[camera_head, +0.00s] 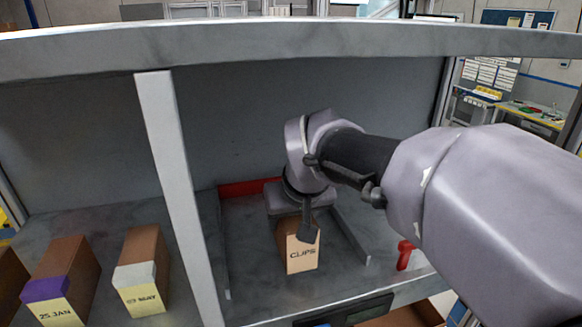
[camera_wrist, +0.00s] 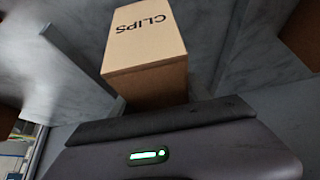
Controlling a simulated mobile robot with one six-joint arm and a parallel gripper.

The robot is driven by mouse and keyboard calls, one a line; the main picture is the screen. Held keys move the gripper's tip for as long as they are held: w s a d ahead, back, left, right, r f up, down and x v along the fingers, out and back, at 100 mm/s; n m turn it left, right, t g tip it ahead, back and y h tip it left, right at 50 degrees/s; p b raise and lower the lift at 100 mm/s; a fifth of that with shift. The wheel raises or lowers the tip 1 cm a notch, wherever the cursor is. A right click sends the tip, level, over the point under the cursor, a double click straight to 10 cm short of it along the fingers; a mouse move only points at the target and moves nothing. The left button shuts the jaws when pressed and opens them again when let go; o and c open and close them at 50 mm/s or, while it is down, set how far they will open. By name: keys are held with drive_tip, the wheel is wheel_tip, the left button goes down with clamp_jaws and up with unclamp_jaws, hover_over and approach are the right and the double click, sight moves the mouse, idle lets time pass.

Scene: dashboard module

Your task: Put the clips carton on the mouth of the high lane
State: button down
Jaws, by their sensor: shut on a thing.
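The clips carton (camera_head: 301,257) is a tan box lettered CLIPS, in the right bay of the shelf unit. My gripper (camera_head: 306,230) is shut on it from above, with one dark finger against its front. In the wrist view the carton (camera_wrist: 146,55) stands out beyond the gripper's dark edge, and the fingers are hidden there. The carton is over a grey lane (camera_head: 255,275) with low side walls and a red strip at its back. I cannot tell whether its underside touches the lane floor.
A grey post (camera_head: 178,190) separates this bay from the left one, where a 25 JAN box (camera_head: 62,285) and a 09 MAY box (camera_head: 142,270) stand. A red piece (camera_head: 404,254) is right of the lane's right wall (camera_head: 350,235). A thick beam (camera_head: 290,40) runs above.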

drive_tip(key=f, duration=0.2)
drive_tip(key=shift+s+d+f, duration=0.2)
drive_tip(key=shift+s+f, duration=0.1)
drive_tip(key=shift+s, duration=0.1)
drive_tip(key=shift+w+a+f, duration=0.15)
drive_tip(key=shift+w+f, duration=0.15)
drive_tip(key=shift+w, duration=0.15)
drive_tip(key=shift+s+f, duration=0.1)
drive_tip(key=c, duration=0.5)
unclamp_jaws()
drive_tip(key=shift+s, duration=0.2)
drive_tip(key=shift+w, duration=0.15)
